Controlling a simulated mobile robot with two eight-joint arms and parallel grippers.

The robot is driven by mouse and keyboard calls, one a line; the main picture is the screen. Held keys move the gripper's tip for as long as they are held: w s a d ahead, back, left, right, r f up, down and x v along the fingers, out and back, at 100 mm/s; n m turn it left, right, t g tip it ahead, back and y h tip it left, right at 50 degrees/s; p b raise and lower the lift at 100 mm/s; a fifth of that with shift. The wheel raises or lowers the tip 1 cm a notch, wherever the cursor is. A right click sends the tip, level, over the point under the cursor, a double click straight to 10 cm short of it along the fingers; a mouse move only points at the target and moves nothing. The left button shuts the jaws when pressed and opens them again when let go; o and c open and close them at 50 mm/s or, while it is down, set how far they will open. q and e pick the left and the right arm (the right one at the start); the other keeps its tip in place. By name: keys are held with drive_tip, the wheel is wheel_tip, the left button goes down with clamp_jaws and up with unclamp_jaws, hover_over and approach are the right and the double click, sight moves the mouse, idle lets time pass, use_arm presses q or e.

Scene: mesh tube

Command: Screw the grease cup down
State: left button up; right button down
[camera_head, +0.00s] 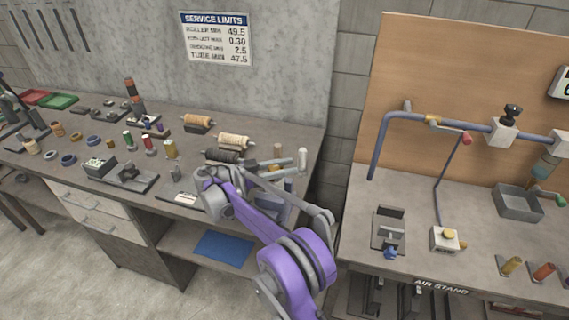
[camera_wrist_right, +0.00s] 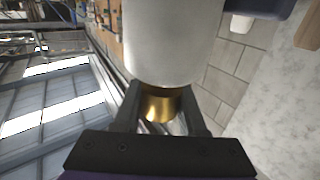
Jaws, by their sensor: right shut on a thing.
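In the right wrist view, my right gripper (camera_wrist_right: 160,102) is shut on a short brass-coloured piece, which looks like the grease cup (camera_wrist_right: 160,106). Its fingers stand on either side of it. A large white-grey cylinder (camera_wrist_right: 170,40) lies directly beyond the cup and hides its far end. I cannot tell whether the cup is threaded into it or only touching. In the head view, my right arm reaches over the right end of the left bench, and the cup cannot be made out there. My left gripper is not in view.
The left bench (camera_head: 115,160) holds rollers, coloured spools, rings and small fixtures. A grey bar with a pale upright end (camera_head: 302,158) stands near its right edge. A second bench (camera_head: 475,250) at right carries a blue pipe (camera_head: 378,140), a grey tray (camera_head: 517,203) and small fittings.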

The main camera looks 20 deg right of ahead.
drive_tip(key=shift+g, duration=0.3)
drive_tip(key=shift+c, duration=2.3)
unclamp_jaws()
